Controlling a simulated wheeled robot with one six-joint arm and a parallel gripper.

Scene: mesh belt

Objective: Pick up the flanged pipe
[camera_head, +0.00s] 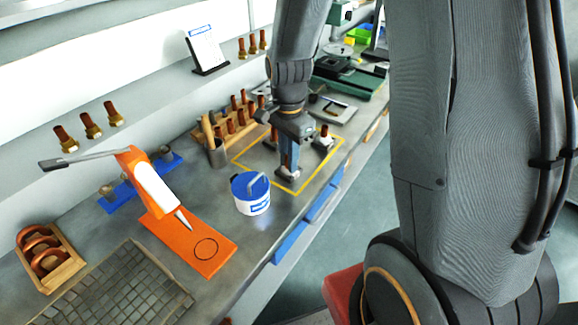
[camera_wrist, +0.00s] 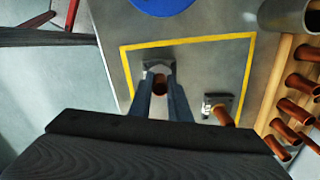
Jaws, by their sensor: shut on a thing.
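A flanged pipe, a copper-coloured tube on a grey square flange (camera_head: 288,174), stands upright inside the yellow outline on the bench. My gripper (camera_head: 290,160) points down and is shut on this pipe. In the wrist view its brown tube (camera_wrist: 159,86) shows between the two fingers, with the grey flange beyond the fingertips. A second flanged pipe (camera_head: 324,137) stands to the right of my gripper. Another similar one stands to the right of the held pipe in the wrist view (camera_wrist: 221,113). My gripper hides part of the held pipe. I cannot tell whether its flange touches the bench.
A white tub with a blue lid (camera_head: 252,204) stands to the left of my gripper. Behind are a wooden rack of copper pipes (camera_head: 236,128) and a grey cup (camera_head: 218,153). An orange press (camera_head: 205,252) stands farther left. The bench's front edge is close by.

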